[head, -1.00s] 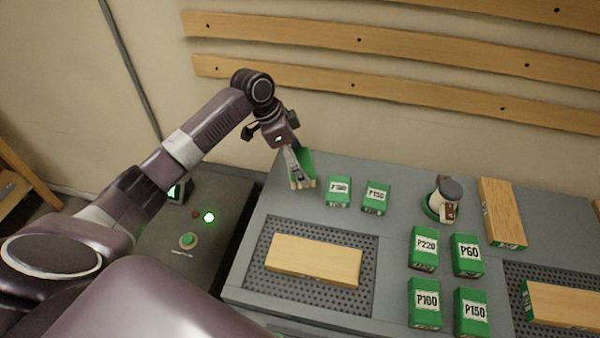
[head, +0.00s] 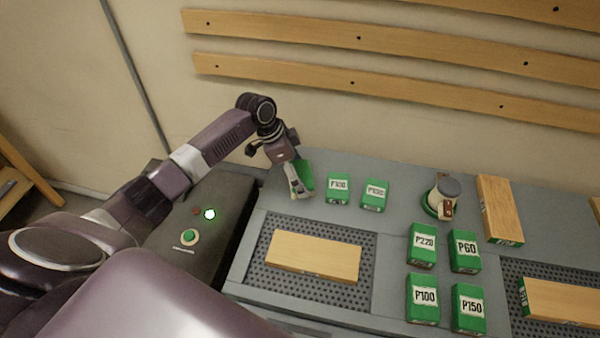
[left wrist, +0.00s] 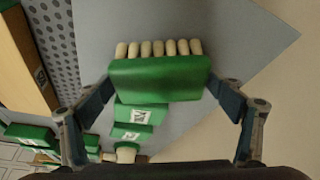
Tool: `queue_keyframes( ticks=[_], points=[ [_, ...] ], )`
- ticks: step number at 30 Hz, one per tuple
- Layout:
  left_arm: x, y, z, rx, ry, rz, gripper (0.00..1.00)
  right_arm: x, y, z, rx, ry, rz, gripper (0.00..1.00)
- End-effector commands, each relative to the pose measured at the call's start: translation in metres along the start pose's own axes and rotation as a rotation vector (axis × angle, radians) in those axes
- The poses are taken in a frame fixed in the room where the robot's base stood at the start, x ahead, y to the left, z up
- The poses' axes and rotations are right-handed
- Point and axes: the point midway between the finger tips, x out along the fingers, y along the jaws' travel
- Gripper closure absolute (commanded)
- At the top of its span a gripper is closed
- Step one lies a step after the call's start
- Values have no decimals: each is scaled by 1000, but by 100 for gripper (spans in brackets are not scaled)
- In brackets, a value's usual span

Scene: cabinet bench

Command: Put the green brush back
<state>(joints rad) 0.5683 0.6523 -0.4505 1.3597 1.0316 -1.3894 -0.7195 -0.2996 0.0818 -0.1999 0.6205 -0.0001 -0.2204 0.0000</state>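The green brush (head: 307,174) is at the back left corner of the grey bench, in the fingers of my left gripper (head: 297,183). In the left wrist view the brush (left wrist: 158,80) has a green block and a row of pale bristle tufts along its far edge. The fingertips of my left gripper (left wrist: 159,88) meet the two ends of the block. I cannot tell whether the bristles touch the bench or hang just above it. My right gripper is not in view.
Two green labelled blocks (head: 338,188) (head: 375,195) lie just right of the brush. A dark control box (head: 190,215) is at left; the wall is behind.

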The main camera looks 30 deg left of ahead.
Motion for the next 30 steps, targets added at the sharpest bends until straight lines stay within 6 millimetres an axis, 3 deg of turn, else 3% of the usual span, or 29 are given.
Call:
queue_keyframes(
  ticks=[14,30],
  points=[
    [-8,-1,-2,1,2,-4,3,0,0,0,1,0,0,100],
    [-109,-1,-2,1,2,-3,3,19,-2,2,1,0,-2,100]
  ],
)
